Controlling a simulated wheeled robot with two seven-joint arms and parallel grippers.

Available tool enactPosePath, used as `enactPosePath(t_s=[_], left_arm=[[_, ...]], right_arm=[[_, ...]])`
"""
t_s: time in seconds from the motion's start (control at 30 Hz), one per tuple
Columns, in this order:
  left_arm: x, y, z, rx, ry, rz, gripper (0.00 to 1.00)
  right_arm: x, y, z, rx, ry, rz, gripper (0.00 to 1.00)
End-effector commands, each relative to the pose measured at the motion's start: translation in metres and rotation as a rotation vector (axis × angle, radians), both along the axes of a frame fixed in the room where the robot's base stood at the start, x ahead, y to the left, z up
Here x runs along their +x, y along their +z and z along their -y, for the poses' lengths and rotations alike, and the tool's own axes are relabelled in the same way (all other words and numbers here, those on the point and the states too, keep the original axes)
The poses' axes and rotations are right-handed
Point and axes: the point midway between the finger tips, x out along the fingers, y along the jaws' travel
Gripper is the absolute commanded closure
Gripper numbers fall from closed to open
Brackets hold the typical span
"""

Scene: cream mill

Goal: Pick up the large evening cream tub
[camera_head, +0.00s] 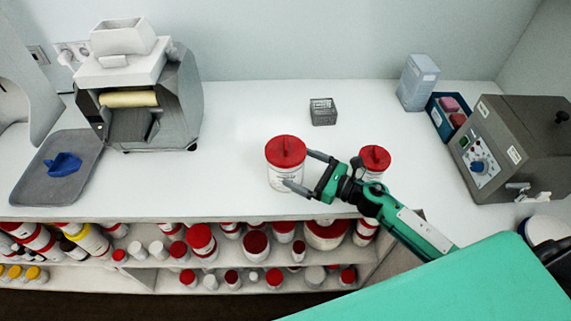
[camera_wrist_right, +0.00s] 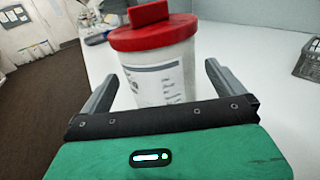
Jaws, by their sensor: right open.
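A large white tub with a red lid (camera_head: 286,152) stands upright on the white counter; its label is too small to read. It also fills the middle of the right wrist view (camera_wrist_right: 158,72). A smaller red-lidded white tub (camera_head: 374,157) stands to its right, partly hidden by my right arm. My right gripper (camera_head: 301,170) is open at the large tub's right side. In the wrist view its fingers (camera_wrist_right: 162,72) show on either side of the tub, with no clear contact; the tub's lower part is hidden behind the gripper. My left gripper is not in view.
A grey roller machine (camera_head: 180,105) and a tray with a blue cloth (camera_head: 64,182) are at left. A small grey rack (camera_head: 323,111) stands behind. A control box (camera_head: 520,150) and blue bin (camera_head: 440,118) are at right. Shelves of red-lidded tubs (camera_head: 200,238) lie below the counter edge.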

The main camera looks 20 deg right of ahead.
Motion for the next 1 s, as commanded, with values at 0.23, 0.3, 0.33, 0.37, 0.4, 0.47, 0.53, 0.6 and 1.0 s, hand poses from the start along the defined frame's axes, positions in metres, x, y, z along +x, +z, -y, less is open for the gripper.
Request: enactPosePath(t_s=[0.23,0.3,0.33,0.37,0.4,0.47,0.53,0.6,1.0], left_arm=[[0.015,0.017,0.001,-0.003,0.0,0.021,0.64],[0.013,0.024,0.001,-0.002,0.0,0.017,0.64],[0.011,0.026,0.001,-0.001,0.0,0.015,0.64],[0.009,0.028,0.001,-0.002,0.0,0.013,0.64],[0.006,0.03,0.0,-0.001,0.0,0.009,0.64],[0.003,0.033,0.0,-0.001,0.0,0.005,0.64],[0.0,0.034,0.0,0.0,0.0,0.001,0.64],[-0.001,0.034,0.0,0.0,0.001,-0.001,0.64],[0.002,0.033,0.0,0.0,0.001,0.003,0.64]], right_arm=[[0.013,0.004,-0.013,0.003,-0.001,0.0,0.0],[0.02,0.004,-0.02,0.004,0.0,-0.001,0.0],[0.022,0.004,-0.022,0.004,0.0,-0.001,0.0],[0.025,0.004,-0.025,0.003,0.0,0.0,0.0],[0.029,0.003,-0.029,0.004,-0.001,-0.001,0.0],[0.035,0.002,-0.034,0.003,0.0,0.0,0.0],[0.038,0.0,-0.037,0.001,0.0,0.0,0.0],[0.04,-0.001,-0.039,0.001,0.0,-0.001,0.0],[0.04,-0.002,-0.039,0.001,0.0,-0.001,0.33]])
